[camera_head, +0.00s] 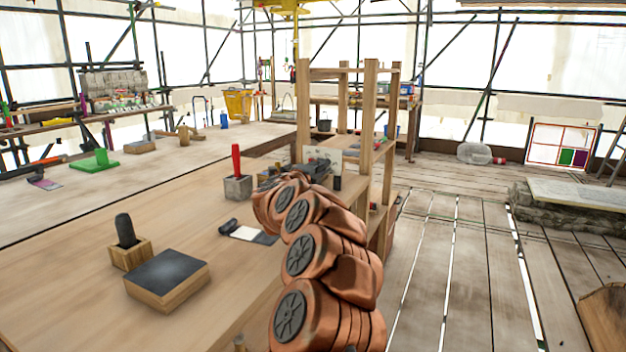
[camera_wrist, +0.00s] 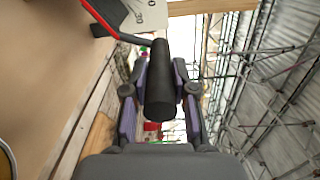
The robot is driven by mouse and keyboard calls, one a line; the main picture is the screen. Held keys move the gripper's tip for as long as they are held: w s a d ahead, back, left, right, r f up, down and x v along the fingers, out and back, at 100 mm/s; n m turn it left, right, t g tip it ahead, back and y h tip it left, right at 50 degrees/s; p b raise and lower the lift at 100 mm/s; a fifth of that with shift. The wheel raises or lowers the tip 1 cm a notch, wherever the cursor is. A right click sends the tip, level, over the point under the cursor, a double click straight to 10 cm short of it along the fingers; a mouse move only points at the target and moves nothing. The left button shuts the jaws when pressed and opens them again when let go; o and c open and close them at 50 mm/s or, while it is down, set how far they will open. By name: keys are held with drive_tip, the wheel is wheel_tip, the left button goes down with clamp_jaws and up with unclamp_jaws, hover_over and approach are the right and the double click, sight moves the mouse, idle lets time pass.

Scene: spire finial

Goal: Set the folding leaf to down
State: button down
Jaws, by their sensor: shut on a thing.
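In the wrist view, my gripper (camera_wrist: 160,75) has a dark finger on each side of a thick black cylindrical handle (camera_wrist: 160,88) and is shut on it. What the handle is fixed to is hard to tell; its far end lies near a pale card with dark marks (camera_wrist: 150,14). In the head view, my copper-coloured arm covers most of my gripper. The card (camera_head: 322,158) stands just beyond it, by the wooden frame. A light wood bench top (camera_head: 190,232) lies level to the left. I cannot tell which part is the folding leaf.
An upright wooden frame (camera_head: 304,110) stands beyond my arm. On the bench are a dark-topped block (camera_head: 167,278), a black tool in a wooden holder (camera_head: 126,240) and a red-handled tool (camera_head: 236,162). Plank floor (camera_head: 455,250) is open at the right, with a stone slab (camera_head: 580,195) beyond.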

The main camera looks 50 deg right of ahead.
drive_tip(key=s+f+m+b, duration=0.1)
drive_tip(key=m+b, duration=0.1)
drive_tip(key=b, duration=0.1)
drive_tip(key=f+m+b, duration=0.2)
drive_tip(key=b, duration=0.1)
drive_tip(key=s+f+m+b, duration=0.1)
drive_tip(key=f+b, duration=0.1)
drive_tip(key=b, duration=0.1)
drive_tip(key=shift+s+d+m, duration=0.3)
drive_tip(key=shift+m, duration=0.1)
drive_tip(key=shift+f, duration=0.1)
drive_tip(key=c, duration=0.9)
unclamp_jaws()
drive_tip(key=shift+v, duration=6)
drive_tip(key=shift+w, duration=0.1)
